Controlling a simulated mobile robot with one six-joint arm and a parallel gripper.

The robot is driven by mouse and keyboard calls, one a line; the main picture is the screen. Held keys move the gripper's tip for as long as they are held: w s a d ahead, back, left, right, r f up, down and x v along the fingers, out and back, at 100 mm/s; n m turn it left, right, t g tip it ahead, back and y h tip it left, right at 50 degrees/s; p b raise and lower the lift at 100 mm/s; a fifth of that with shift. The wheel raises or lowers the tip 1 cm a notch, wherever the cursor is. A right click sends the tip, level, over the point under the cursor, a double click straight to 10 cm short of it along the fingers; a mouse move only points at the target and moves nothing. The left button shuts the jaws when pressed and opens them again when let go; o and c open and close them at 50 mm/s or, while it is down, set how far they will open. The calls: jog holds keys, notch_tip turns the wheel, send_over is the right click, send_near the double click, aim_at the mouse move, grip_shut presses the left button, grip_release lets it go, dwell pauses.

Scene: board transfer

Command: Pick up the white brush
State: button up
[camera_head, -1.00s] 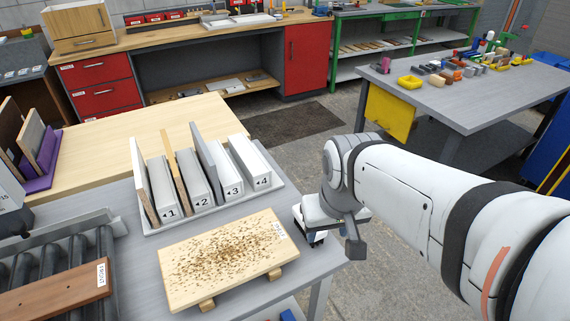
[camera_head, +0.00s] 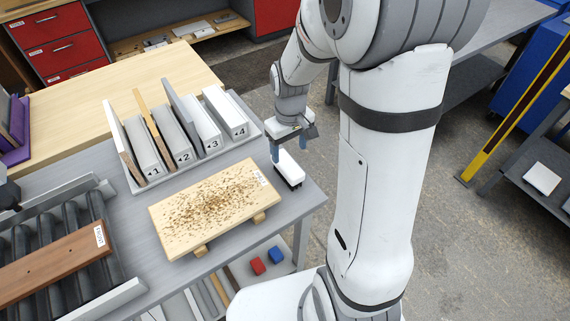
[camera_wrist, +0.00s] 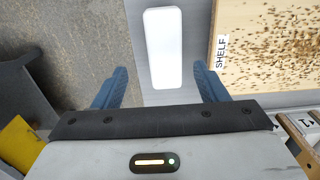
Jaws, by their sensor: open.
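The white brush (camera_head: 289,168) stands on the grey table near its right edge, right of the wooden board; its dark bristles show underneath. In the wrist view the white top of the brush (camera_wrist: 163,48) lies ahead of my gripper, lined up roughly between the fingers. My gripper (camera_head: 290,146) is above and just behind the brush, pointing down. Its two blue fingers (camera_wrist: 160,86) are open with nothing between their tips that I can see held.
A light board (camera_head: 208,205) covered in brown specks lies left of the brush, labelled SHELF (camera_wrist: 221,51). A numbered rack (camera_head: 258,131) with upright boards stands behind. A roller conveyor (camera_head: 60,230) holds a brown board (camera_head: 50,261). The table edge is close on the right.

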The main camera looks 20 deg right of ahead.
aim_at(288, 163)
jog(key=f, duration=0.4)
jog(key=f+p, duration=0.1)
jog(key=f, duration=0.1)
jog(key=shift+s+a, duration=0.2)
jog(key=shift+a, duration=0.1)
jog(key=c, duration=1.1)
jog(key=shift+c, duration=0.2)
notch_tip(288, 163, up, 10)
jog(key=shift+b, duration=0.4)
